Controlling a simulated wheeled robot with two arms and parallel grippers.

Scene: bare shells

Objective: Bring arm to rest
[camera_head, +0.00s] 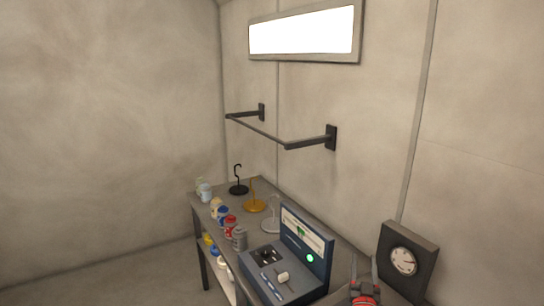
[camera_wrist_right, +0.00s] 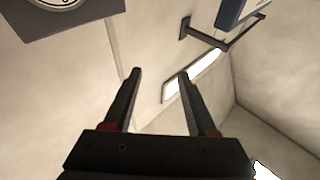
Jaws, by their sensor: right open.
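My right gripper (camera_head: 364,275) is at the bottom right of the head view, in front of the wall and just left of a dark box with a round dial. Its two fingers point up and stand apart with nothing between them. In the right wrist view the open fingers (camera_wrist_right: 160,75) also show empty, with the wall and the bright window panel beyond. My left gripper is not in view.
A grey table (camera_head: 225,203) along the wall holds several jars, hooked stands and a blue console (camera_head: 306,251). The dial box (camera_head: 409,262) is close to my right gripper. A dark rail (camera_head: 258,129) juts from the wall above. The left floor is clear.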

